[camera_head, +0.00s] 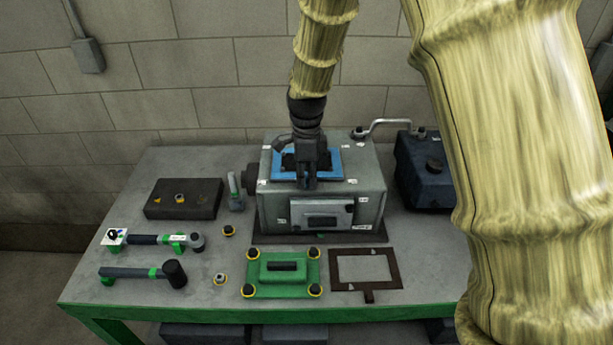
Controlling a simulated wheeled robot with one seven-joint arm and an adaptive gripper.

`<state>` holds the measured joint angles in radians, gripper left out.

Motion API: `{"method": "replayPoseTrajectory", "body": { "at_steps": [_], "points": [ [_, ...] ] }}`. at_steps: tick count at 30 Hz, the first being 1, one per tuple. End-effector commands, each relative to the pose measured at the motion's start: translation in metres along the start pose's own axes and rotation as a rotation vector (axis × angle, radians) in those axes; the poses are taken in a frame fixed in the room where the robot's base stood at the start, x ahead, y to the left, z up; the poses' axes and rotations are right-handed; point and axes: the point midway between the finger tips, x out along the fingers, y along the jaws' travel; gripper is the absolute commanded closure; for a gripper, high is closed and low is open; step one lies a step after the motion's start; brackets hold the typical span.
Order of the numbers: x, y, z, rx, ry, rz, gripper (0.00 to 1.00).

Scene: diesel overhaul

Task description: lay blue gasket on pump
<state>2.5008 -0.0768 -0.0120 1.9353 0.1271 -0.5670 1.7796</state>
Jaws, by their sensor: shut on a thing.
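The blue gasket (337,164) lies flat at the top of the grey pump housing (277,210), around and partly behind my gripper. My gripper (306,184) points down over the front part of the gasket and is shut on it. The gasket looks level with the pump's top face; whether it touches all round cannot be told. The middle of the gasket and the pump opening are hidden by my gripper.
A green cover (259,271) with corner bolts and a dark rectangular frame (387,270) lie in front of the pump. A dark blue tank (421,170) with a pipe stands right.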

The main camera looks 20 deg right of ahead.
Motion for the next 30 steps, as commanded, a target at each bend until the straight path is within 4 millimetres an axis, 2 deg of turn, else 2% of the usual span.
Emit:
{"method": "replayPoseTrajectory", "body": {
  "at_steps": [7,8,11,12,23,26,30],
  "points": [
    [0.001,0.000,0.000,0.000,0.000,0.001,1.00],
    [0.001,0.000,0.000,0.000,0.000,0.001,0.81],
    [0.001,0.000,0.000,0.000,0.000,0.001,0.63],
    [0.001,0.000,0.000,0.000,0.000,0.001,0.59],
    [-0.003,0.000,0.000,0.000,0.000,0.000,0.59],
    [-0.012,-0.001,0.000,0.001,0.000,-0.003,0.59],
    [-0.034,-0.001,0.000,0.001,-0.001,-0.004,0.59]
  ]
}}
